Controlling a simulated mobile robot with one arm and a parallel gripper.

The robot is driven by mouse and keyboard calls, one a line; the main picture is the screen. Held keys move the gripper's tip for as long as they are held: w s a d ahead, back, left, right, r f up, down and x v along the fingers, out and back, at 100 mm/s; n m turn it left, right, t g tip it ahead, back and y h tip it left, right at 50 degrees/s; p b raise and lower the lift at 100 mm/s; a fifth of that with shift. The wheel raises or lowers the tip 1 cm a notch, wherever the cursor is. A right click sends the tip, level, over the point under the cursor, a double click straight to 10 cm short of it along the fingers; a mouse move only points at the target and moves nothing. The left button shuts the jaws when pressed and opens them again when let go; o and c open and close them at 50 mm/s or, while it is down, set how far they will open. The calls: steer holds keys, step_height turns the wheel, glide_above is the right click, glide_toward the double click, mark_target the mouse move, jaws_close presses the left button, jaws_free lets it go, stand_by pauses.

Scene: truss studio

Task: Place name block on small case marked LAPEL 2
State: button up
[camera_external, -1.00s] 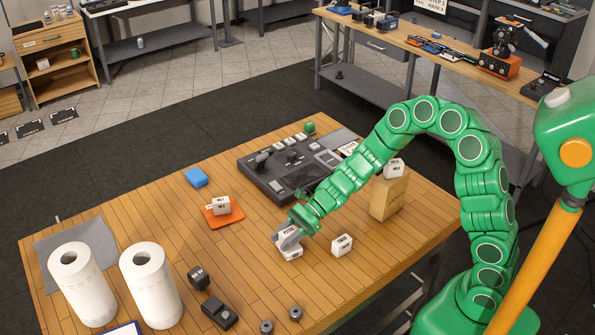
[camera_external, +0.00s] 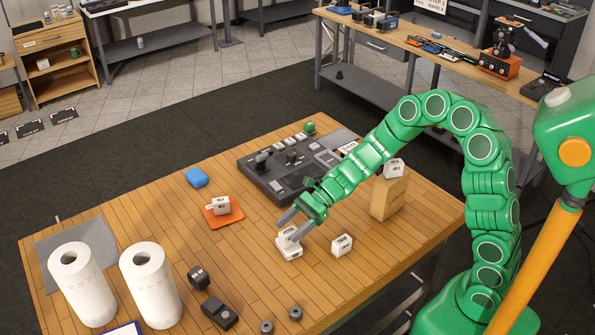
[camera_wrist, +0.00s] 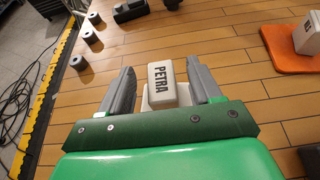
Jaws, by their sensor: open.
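The case's marking is not readable there. My gripper (camera_external: 290,225) is open just above and beside the block. In the wrist view, the open fingers of my gripper (camera_wrist: 161,70) stand on either side of the block with gaps.
Another white block (camera_external: 342,246) stands to the right. A white case sits on an orange mat (camera_external: 235,214), another on a cardboard box (camera_external: 383,205). A black mixer (camera_external: 258,188) lies behind. Two paper rolls (camera_external: 151,285) stand at front left.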

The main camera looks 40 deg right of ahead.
mark_target(292, 229)
steer(key=shift+r, duration=2.7)
